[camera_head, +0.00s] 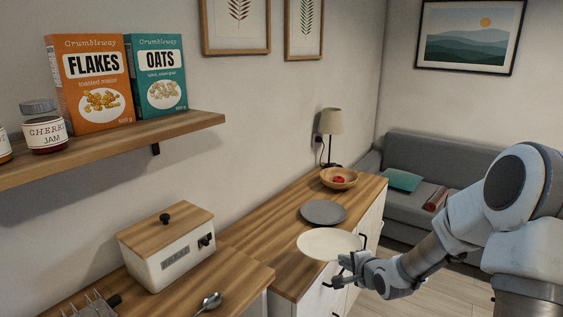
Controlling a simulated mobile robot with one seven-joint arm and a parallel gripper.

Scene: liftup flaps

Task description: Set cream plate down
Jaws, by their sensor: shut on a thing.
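The cream plate (327,244) is in my gripper (346,268), which is shut on its near right rim. The plate looks roughly level over the front part of the wooden sideboard top (272,233). I cannot tell whether its underside touches the wood or hangs a little above it. My gripper is at the sideboard's front edge, with the arm coming in from the right. A dark grey plate (323,212) lies on the sideboard just behind the cream plate.
A wooden bowl (338,178) with red fruit and a lamp (331,128) stand at the sideboard's far end. A lidded bread box (167,248), a spoon (209,303) and a rack (92,306) are on the nearer counter. A shelf (120,146) with boxes overhangs at left.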

